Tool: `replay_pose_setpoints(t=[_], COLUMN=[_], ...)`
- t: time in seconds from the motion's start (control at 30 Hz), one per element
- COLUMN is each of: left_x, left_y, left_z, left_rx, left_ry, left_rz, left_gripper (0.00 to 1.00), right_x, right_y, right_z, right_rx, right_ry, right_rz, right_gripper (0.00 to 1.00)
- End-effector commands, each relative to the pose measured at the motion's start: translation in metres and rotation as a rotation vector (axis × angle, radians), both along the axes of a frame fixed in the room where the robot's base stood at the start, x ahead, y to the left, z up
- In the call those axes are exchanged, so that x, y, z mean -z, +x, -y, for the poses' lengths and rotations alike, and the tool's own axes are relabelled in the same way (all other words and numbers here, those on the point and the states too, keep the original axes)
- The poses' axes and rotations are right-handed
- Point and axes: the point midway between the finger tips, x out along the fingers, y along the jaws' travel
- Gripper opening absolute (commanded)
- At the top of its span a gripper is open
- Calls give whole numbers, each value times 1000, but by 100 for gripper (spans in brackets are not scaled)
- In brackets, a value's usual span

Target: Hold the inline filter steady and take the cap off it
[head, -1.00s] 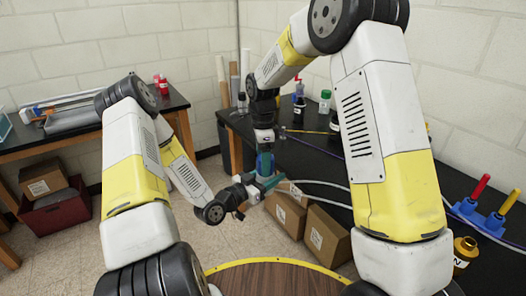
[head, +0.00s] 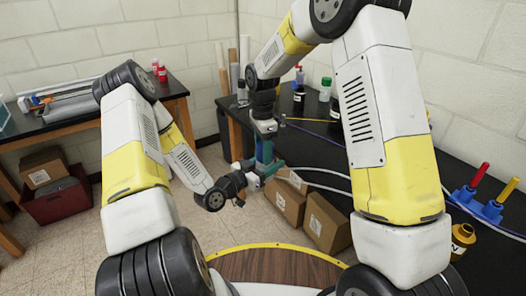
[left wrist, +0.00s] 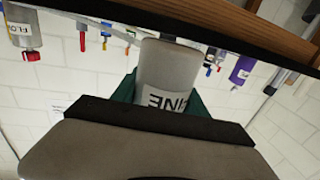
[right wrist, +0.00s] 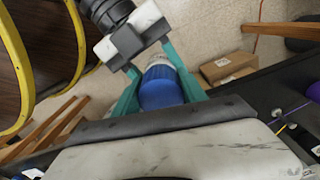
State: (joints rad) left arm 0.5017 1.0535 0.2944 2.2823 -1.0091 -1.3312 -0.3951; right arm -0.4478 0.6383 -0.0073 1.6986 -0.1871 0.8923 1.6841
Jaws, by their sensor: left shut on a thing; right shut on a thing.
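The inline filter is a light grey cylinder (left wrist: 168,68) with a black-lettered label, seen in the left wrist view. My left gripper (head: 262,176) is shut on its body, with teal fingers on either side. The blue cap (right wrist: 160,90) shows in the right wrist view, on the end of the filter. My right gripper (right wrist: 155,88) is shut on the cap, its teal fingers on opposite sides. In the head view the right gripper (head: 265,150) comes down from above, over the left one. The grippers hide most of the filter there. I cannot tell how far the cap is turned.
A black-topped bench (head: 400,190) runs along the right wall, with bottles and a blue holder (head: 478,203) on it. Cardboard boxes (head: 327,223) stand on the floor below the grippers. Another table (head: 95,130) stands at the left. A round brown surface (head: 275,268) is in front.

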Motion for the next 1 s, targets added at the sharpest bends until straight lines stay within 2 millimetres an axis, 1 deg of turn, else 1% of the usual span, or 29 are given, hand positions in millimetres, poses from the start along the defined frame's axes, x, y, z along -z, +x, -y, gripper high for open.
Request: replay_pose_setpoints(t=[0.03,0.47,1.0], left_x=[-1,-1,-1], left_y=[-2,-4,-4], left_z=[3,4,6], left_rx=[9,13,15], left_ry=[-1,-1,-1], left_rz=[2,2,0], left_gripper=[0,0,0], right_x=[-2,-3,-4], right_y=[3,0,3], right_z=[0,4,10], right_rx=[-98,-1140,-2455], right_ry=[5,8,8], right_rz=[9,6,-2], right_gripper=[1,1,1])
